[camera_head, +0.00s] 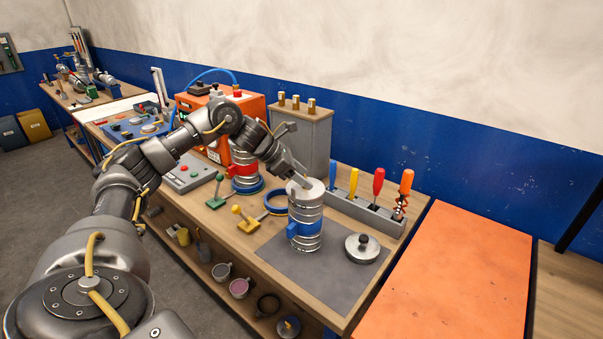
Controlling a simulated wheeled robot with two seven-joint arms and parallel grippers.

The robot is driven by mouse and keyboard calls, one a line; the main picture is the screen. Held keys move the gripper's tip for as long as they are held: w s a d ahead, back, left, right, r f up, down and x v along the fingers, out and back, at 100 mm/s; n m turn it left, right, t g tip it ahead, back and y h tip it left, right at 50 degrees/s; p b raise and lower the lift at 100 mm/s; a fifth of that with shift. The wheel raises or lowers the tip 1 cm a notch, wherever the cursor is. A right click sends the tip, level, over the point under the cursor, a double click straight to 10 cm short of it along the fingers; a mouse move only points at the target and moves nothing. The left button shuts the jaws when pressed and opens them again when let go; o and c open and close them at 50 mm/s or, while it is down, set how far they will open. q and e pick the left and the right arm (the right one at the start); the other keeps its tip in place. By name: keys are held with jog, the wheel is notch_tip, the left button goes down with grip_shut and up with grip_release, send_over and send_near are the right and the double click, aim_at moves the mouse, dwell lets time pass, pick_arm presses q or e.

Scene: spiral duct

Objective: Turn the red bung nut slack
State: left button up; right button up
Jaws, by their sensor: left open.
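A silver ribbed duct (309,202) with a blue band (304,229) stands upright on a dark grey mat. A second ribbed duct with a red band (241,170) stands further back, partly hidden by my left arm. I cannot tell for certain which red part is the bung nut. My left gripper (303,184) is open, pointing down at the top of the blue-banded duct. It is too small to tell whether it touches the duct. My right gripper is out of view.
Behind are a grey rack (365,212) of upright coloured-handled tools, a grey box (305,135) and an orange machine (257,108). An orange table (450,275) stands clear at right.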

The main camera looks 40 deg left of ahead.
pick_arm(q)
jog(key=shift+c, duration=0.7)
jog(key=c, duration=0.9)
jog(key=shift+o, duration=0.2)
jog(key=shift+f+n+b, duration=0.2)
jog(key=shift+n+b, duration=0.2)
jog(key=shift+b, duration=0.1)
jog(key=shift+s+d+n+t+y, duration=0.1)
jog(key=shift+n+t+y, duration=0.3)
jog(key=shift+n+y, duration=0.15)
jog(key=shift+d+r+n+t+y, duration=0.2)
jog(key=shift+n+t+y, duration=0.1)
jog(key=shift+n+y, duration=0.55)
jog(key=shift+a+n, duration=0.1)
jog(key=shift+n, duration=0.5)
jog(key=o, duration=1)
